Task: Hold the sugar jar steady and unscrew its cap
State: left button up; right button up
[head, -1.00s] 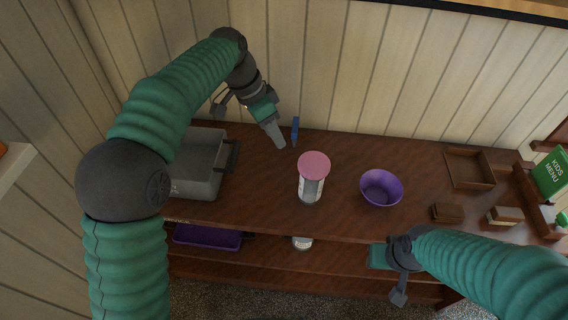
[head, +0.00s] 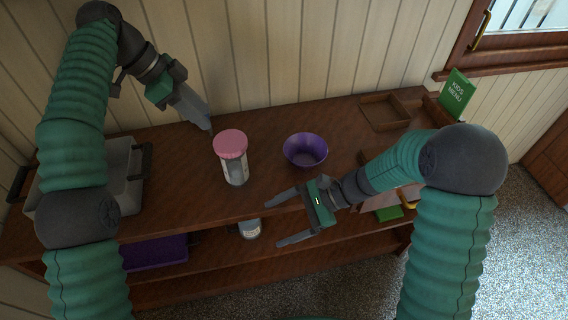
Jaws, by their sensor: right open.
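The sugar jar (head: 237,173) stands upright on the wooden counter, a clear jar with pale contents. Its pink cap (head: 230,143) is on top. My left gripper (head: 207,124) is behind and left of the jar, pointing down toward the counter and apart from the jar. Its fingers overlap from this angle, so their opening cannot be judged. My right gripper (head: 274,224) is open and empty in front and to the right of the jar, its fingers pointing left near the counter's front edge. Neither gripper touches the jar.
A purple bowl (head: 305,150) stands right of the jar. A grey bin (head: 120,180) is at the left. A wooden tray (head: 384,112) and a green kids menu (head: 455,92) are at the back right. A white container (head: 249,229) and a purple tray (head: 155,253) are on the shelf below.

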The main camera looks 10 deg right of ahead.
aim_at(223, 156)
jog(key=w+d+r+m+t+y, duration=0.1)
jog(key=w+r+m+t, duration=0.1)
jog(key=w, duration=0.1)
jog(key=w+d+r+m+t+y, duration=0.1)
jog(key=w+r+m+t+y, duration=0.1)
jog(key=w, duration=0.2)
jog(key=w+d+r+m+t+y, duration=0.1)
jog(key=w+r+m+t, duration=0.1)
jog(key=w+m+t, duration=0.1)
jog(key=shift+w+d+r+y, duration=0.25)
jog(key=shift+w+d+y, duration=0.1)
jog(key=shift+w, duration=0.25)
jog(key=shift+w+a+r, duration=0.15)
jog(key=shift+w+a, duration=0.05)
jog(key=shift+a, duration=0.15)
jog(key=x, duration=1.6)
jog(key=shift+w+a+f, duration=0.15)
jog(key=shift+f, duration=0.05)
pick_arm(q)
jog(key=shift+a+r, duration=0.1)
jog(key=shift+a, duration=0.25)
pick_arm(e)
jog(key=shift+d, duration=0.2)
jog(key=c, duration=0.4)
pick_arm(q)
jog(key=shift+d, duration=0.1)
pick_arm(e)
jog(key=c, duration=1.2)
jog(key=shift+c, duration=0.2)
